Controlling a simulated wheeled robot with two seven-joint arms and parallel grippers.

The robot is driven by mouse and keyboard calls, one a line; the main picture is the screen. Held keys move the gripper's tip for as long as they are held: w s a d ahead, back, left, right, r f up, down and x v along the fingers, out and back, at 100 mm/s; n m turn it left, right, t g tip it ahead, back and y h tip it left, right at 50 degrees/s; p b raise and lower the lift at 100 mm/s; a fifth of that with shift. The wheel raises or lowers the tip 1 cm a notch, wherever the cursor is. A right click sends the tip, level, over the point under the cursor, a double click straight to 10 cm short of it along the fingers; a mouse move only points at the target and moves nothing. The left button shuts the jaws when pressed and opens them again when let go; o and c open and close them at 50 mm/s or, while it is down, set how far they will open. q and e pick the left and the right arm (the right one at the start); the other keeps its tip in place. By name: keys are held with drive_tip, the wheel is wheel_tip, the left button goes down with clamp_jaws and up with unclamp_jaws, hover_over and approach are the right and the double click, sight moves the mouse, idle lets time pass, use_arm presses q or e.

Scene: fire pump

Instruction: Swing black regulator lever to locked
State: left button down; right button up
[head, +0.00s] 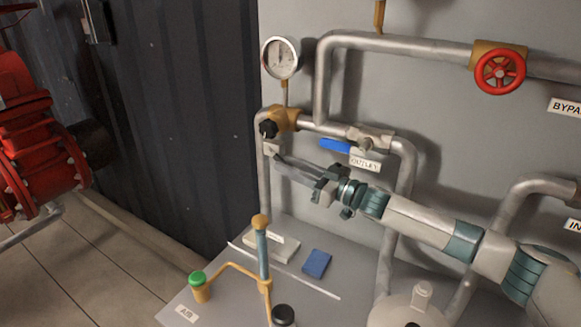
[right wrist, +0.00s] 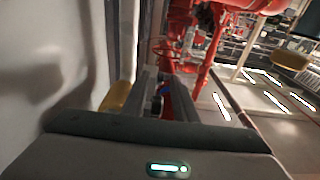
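The black regulator lever (head: 268,129) is a small black handle on the front of a brass regulator body (head: 284,119), below a round gauge. My right gripper (head: 279,158) reaches in from the right, with its fingertips just below and slightly right of the black lever. It looks apart from the lever, though depth is hard to judge. In the right wrist view, its two fingers (right wrist: 166,95) stand a narrow gap apart, with small dark parts between them. Brass (right wrist: 118,96) shows beside the left finger. My left gripper is out of view.
A blue-handled valve (head: 335,146) and its white label sit just above my right gripper. The gauge (head: 281,58) and grey pipes surround the regulator. A red handwheel (head: 500,72) is at upper right.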

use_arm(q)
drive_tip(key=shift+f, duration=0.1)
use_arm(e)
drive_tip(key=shift+d+f, duration=0.1)
